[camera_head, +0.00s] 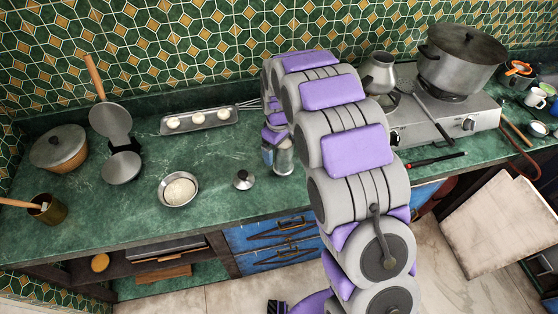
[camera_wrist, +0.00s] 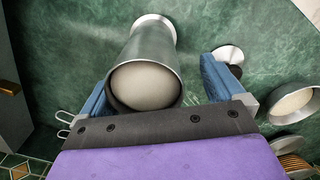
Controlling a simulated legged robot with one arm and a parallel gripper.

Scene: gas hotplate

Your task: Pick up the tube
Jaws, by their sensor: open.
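The tube is a grey metal cylinder (camera_wrist: 150,52) with a wide flared base and a pale filling at its open end. It stands on the green counter, and in the head view the tube (camera_head: 284,160) is partly hidden by my arm. My gripper (camera_wrist: 153,75) is open, with one blue finger on each side of the tube. In the head view my gripper (camera_head: 273,154) is mostly hidden behind my arm, close beside the tube. Whether the fingers touch the tube I cannot tell.
A small lid with a dark knob (camera_head: 243,180) lies left of the tube. Farther left is a metal bowl of flour (camera_head: 180,191). A tray with dough balls (camera_head: 233,117) lies behind. A gas hotplate (camera_head: 420,135) with a large pot (camera_head: 460,65) stands right.

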